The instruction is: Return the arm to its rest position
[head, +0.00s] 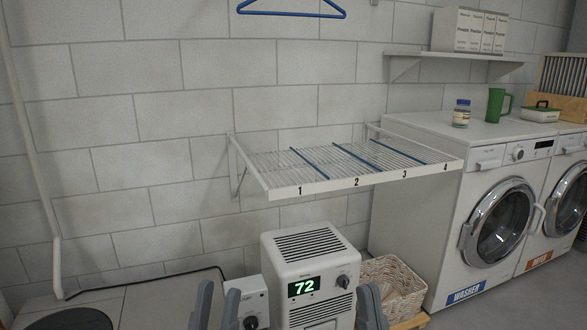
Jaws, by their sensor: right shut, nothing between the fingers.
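My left gripper (217,303) shows at the bottom edge, left of the white heater-like unit. Its two grey fingers stand apart with nothing seen between them. My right gripper (371,304) is at the bottom edge, just right of that unit and in front of the wicker basket. Its fingers are together and hold nothing. Both grippers are low in the picture, below the wall rack, and most of both arms is out of view.
A white unit (312,262) reading 72 stands between the grippers, with a smaller white box (252,297) beside it. A wicker basket (398,284) is to the right. A wire rack (300,191) juts from the wall above. The washer (471,258) stands at right.

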